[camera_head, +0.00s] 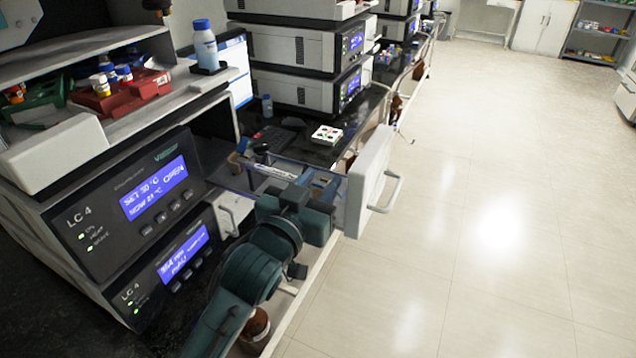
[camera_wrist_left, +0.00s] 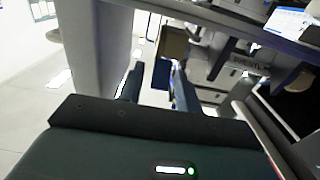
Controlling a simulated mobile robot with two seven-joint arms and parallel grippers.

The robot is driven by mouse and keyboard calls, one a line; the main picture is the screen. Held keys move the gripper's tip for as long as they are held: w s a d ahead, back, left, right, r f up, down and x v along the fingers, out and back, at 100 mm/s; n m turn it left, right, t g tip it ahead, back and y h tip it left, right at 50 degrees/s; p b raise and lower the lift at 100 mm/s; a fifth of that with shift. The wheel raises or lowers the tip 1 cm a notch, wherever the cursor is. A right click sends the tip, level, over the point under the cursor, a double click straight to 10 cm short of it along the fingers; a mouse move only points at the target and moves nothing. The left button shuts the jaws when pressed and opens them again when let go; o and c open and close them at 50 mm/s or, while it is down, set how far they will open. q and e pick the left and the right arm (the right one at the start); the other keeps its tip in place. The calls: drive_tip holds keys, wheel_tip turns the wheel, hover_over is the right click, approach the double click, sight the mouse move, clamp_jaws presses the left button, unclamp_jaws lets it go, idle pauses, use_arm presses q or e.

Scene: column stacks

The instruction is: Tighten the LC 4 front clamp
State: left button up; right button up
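The LC 4 column module (camera_head: 118,205) stands at the left, its blue screen lit with temperature text. Its drawer is pulled out to the right, with a white front panel (camera_head: 368,180) and a bar handle. A pale column (camera_head: 274,172) lies in the drawer, with blue parts (camera_head: 322,184) near the front panel. My left gripper (camera_head: 318,192) is over the drawer's near side, close behind the panel. In the left wrist view its two dark fingers (camera_wrist_left: 158,88) stand apart, with a blue block (camera_wrist_left: 161,74) showing between or beyond them. Contact cannot be told. My right gripper is not in view.
A second LC 4 module (camera_head: 175,265) sits below. A bottle (camera_head: 205,48) and a red tray (camera_head: 120,95) stand on top. Other instrument stacks (camera_head: 300,50) and a small white box (camera_head: 327,135) are behind. The floor (camera_head: 480,200) on the right is clear.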

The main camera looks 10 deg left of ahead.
use_arm(q)
clamp_jaws()
drive_tip(key=shift+r, duration=0.1)
drive_tip(key=p, duration=0.3)
drive_tip(key=shift+w+r+g, duration=0.1)
drive_tip(key=shift+r+g, duration=0.2)
drive_tip(key=shift+r, duration=0.1)
drive_tip(key=shift+r+g+p, duration=0.1)
drive_tip(key=shift+g+p, duration=0.2)
drive_tip(key=shift+p, duration=0.6)
drive_tip(key=shift+w+r+y+p, duration=0.15)
drive_tip(key=shift+y+p, duration=0.15)
drive_tip(key=shift+p, duration=0.45)
drive_tip(key=shift+w+d+g+p, duration=0.2)
drive_tip(key=shift+g+p, duration=0.1)
drive_tip(key=shift+g, duration=0.4)
drive_tip(key=shift+w+f+g+y, duration=0.2)
drive_tip(key=shift+f+g+y, duration=0.15)
drive_tip(key=shift+g, duration=0.35)
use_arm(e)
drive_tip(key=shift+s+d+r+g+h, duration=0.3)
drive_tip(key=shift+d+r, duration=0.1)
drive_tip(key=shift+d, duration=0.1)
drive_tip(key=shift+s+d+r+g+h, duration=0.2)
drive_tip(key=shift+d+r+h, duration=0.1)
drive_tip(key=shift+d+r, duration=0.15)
